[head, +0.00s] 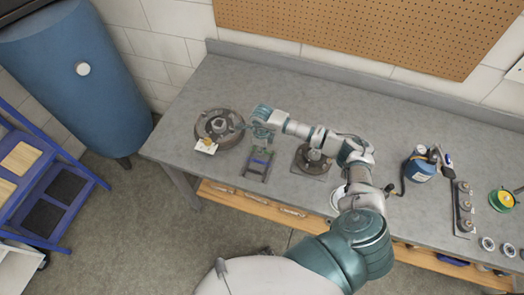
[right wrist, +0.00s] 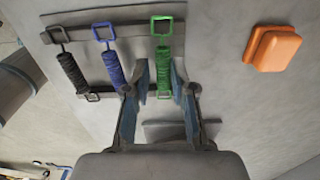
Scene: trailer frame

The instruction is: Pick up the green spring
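The green spring (right wrist: 164,62) has a square green loop at its top and lies across a dark two-bar rack (right wrist: 70,113) in the right wrist view. A blue spring (right wrist: 112,66) and a black spring (right wrist: 72,70) lie to its left on the same rack. My right gripper (right wrist: 162,78) is open, with one finger on each side of the green spring; whether they touch it cannot be told. In the head view my right gripper (head: 262,122) is over the bench, just beyond the rack (head: 256,170). My left gripper is not in view.
An orange block (right wrist: 273,48) lies right of the springs. On the grey bench (head: 300,95), a round drum (head: 213,122) stands left of the gripper and a hub (head: 309,163) right of it.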

